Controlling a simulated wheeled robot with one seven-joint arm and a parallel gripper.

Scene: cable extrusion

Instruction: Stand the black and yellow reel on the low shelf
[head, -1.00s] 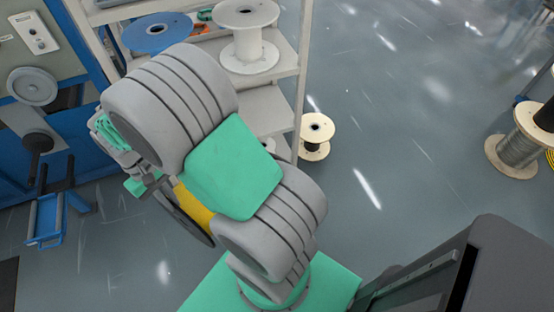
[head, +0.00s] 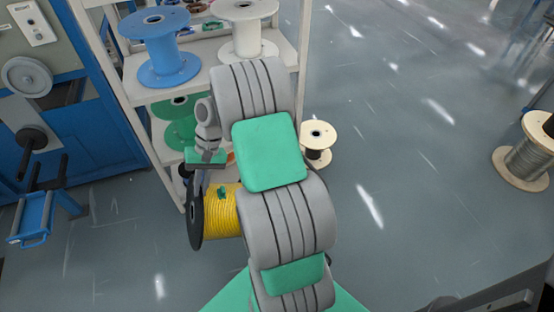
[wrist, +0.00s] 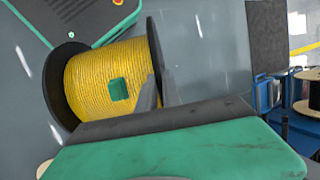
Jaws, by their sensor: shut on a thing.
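The reel of yellow cable with black flanges (head: 224,211) hangs in front of the rack, held with its axis roughly level. My gripper (head: 201,183) is shut on the reel's black flange. In the wrist view my fingers (wrist: 158,92) close over the flange edge of the reel (wrist: 105,80), and a small green square shows on the yellow winding. The rack's lower shelf (head: 165,142) holds a green reel (head: 181,122). My arm hides the right part of that shelf, and its lowest part is hard to see.
A blue reel (head: 160,48) and a white reel (head: 243,28) stand on the upper shelf. A dark reel with pale flanges (head: 317,143) stands on the floor beside the rack. A blue machine (head: 85,125) is at the left.

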